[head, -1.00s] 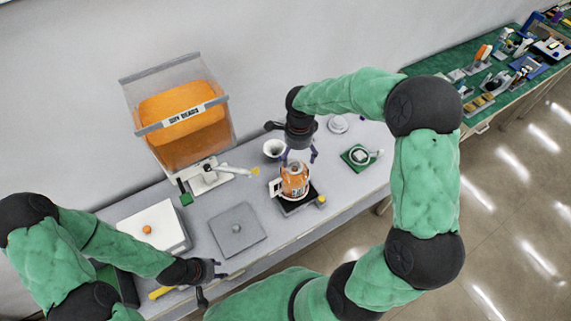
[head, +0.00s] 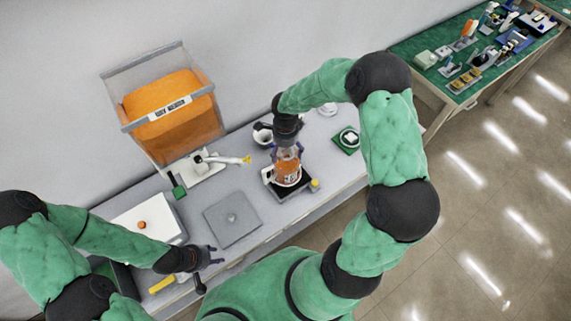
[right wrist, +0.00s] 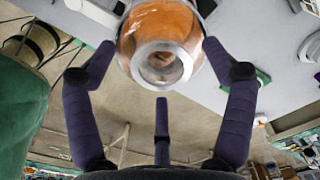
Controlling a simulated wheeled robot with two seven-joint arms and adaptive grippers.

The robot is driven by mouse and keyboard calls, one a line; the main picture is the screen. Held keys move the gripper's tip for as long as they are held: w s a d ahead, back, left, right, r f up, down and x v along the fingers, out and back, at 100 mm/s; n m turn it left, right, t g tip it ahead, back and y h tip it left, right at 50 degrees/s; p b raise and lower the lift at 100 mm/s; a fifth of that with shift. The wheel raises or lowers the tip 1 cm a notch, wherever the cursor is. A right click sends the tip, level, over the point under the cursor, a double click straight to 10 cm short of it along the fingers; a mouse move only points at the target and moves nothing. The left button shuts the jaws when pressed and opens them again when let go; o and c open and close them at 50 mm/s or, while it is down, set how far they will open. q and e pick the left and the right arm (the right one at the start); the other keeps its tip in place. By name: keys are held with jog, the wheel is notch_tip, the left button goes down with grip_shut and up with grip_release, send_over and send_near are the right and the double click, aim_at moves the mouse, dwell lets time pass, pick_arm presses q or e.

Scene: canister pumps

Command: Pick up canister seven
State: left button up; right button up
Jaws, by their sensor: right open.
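The canister (head: 287,170) is a clear jar with orange contents and a white label. It stands on a black platform (head: 293,190) on the grey table. I cannot clearly read its number. My right gripper (head: 288,150) is above it, pointing down, with its fingers around its top. In the right wrist view the canister's clear neck and orange body (right wrist: 160,45) lie between the spread fingers of the right gripper (right wrist: 160,75). The fingers look open, and contact is unclear. My left gripper (head: 215,258) is low at the table's front edge, apart from the canister, its fingers spread and empty.
A large clear hopper of orange beads (head: 170,110) stands at the back left, with a white dispenser (head: 205,165) below. A green bench (head: 480,60) stands far right.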

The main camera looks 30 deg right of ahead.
jog(key=shift+f, duration=0.7)
grip_shut()
jog(key=shift+r, duration=0.1)
